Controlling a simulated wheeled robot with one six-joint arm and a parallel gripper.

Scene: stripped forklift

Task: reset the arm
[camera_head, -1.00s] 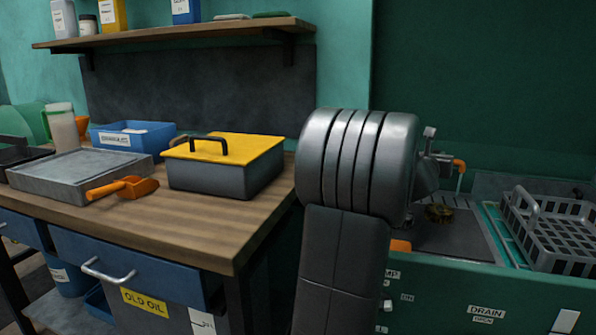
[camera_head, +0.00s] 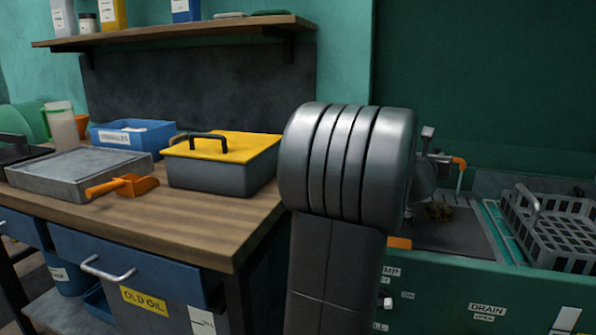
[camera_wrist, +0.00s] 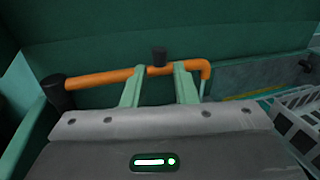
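My gripper (camera_wrist: 158,88) shows in the wrist view as two pale green fingers standing apart, with nothing seen held between them. An orange pipe with a bent right end (camera_wrist: 105,79) runs across behind the fingertips. A black knob (camera_wrist: 158,56) on it shows in the gap between them. I cannot tell whether the fingers touch the pipe. In the head view my large grey arm link fills the middle and hides my gripper. The orange pipe end (camera_head: 459,163) shows just right of the arm.
A green wash basin with a dark work surface (camera_head: 450,233) and a grey basket (camera_head: 560,235) lies right of my arm. A wooden bench (camera_head: 200,218) at left holds a yellow-lidded box (camera_head: 222,178), an orange scoop (camera_head: 125,186), a grey tray (camera_head: 80,174) and a blue bin (camera_head: 132,136).

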